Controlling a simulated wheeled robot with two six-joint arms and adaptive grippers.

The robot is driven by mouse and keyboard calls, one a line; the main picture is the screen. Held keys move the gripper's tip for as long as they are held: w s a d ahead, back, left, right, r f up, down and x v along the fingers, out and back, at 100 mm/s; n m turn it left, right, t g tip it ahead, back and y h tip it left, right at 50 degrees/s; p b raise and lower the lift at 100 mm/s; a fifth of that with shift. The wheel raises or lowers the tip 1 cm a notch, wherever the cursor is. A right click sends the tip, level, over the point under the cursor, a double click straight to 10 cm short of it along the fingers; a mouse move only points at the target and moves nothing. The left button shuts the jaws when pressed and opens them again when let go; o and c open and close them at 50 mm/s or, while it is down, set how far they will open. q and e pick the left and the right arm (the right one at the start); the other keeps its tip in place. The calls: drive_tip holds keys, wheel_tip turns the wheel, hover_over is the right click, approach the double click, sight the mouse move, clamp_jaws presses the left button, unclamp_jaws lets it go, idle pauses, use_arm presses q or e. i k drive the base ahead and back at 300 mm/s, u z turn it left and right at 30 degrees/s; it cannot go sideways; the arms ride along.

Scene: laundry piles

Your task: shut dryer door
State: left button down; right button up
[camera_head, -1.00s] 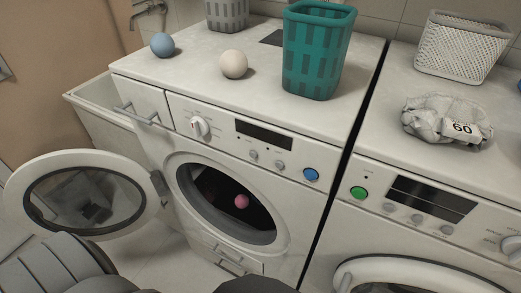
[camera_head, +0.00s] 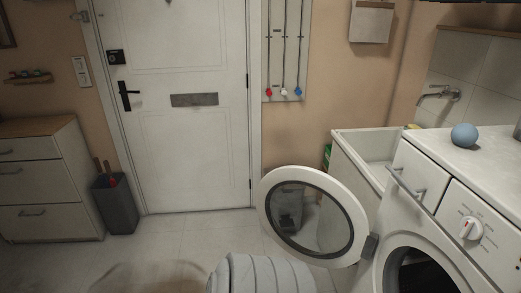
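The dryer door (camera_head: 276,227) is a round white ring with a dark-rimmed glass window. It stands wide open, swung out to the left on its hinge (camera_head: 370,248). The dryer (camera_head: 440,210) is at the right edge, with its dark drum opening (camera_head: 418,274) partly cut off by the frame. A grey ribbed part of my own arm shows at the bottom centre, just below the door; I cannot tell whether it touches the door. Neither gripper's fingers are in view.
A blue ball (camera_head: 464,135) lies on the dryer top. A white sink (camera_head: 365,152) stands behind the door. A drawer cabinet (camera_head: 45,182) and dark bin (camera_head: 116,205) stand left, by a white room door (camera_head: 185,130). The tiled floor (camera_head: 185,240) left of the dryer door is clear.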

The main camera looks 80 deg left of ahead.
sight(363, 242)
drive_tip(key=k, duration=0.2)
drive_tip(key=z, duration=2.55)
drive_tip(key=k, duration=2.9)
drive_tip(key=u, duration=2.7)
